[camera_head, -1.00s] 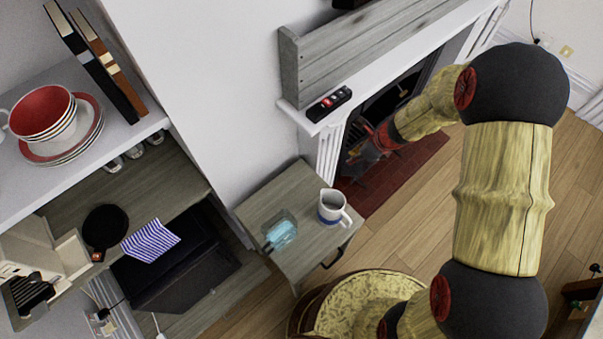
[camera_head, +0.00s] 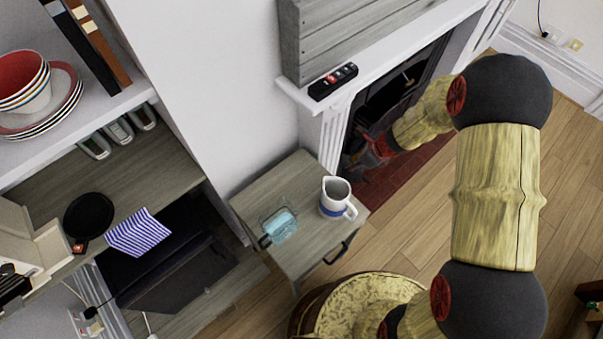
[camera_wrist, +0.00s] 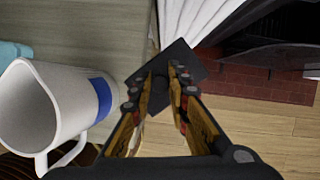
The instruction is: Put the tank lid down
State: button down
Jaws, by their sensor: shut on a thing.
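My gripper (camera_wrist: 158,84) is shut on a dark, flat, square plate, which I take to be the tank lid (camera_wrist: 186,60). The lid shows tilted beyond the fingertips in the wrist view, with part of it hidden by the fingers. In the head view my gripper (camera_head: 370,155) is in front of the fireplace opening, to the right of the small wooden side table (camera_head: 265,200). The lid cannot be made out clearly there.
A white jug with a blue band (camera_head: 334,198) stands on the side table's right part; it is close left of my gripper in the wrist view (camera_wrist: 60,100). A light-blue item (camera_head: 281,225) lies left of it.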

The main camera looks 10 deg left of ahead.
jog(key=shift+a+f, duration=0.15)
jog(key=shift+f, duration=0.45)
jog(key=a+b, duration=0.1)
jog(key=a, duration=1.6)
jog(key=shift+w+a, duration=0.15)
jog(key=shift+w, duration=0.05)
jog(key=shift+a+f+b, duration=0.15)
jog(key=shift+f+b, duration=0.35)
jog(key=shift+f, duration=0.35)
jog(key=shift+a+f+b, duration=0.1)
jog(key=shift+f+b, duration=0.35)
jog(key=shift+f, duration=0.4)
jog(key=shift+f, duration=0.2)
jog(key=c, duration=1.7)
grip_release()
jog(key=shift+r, duration=0.15)
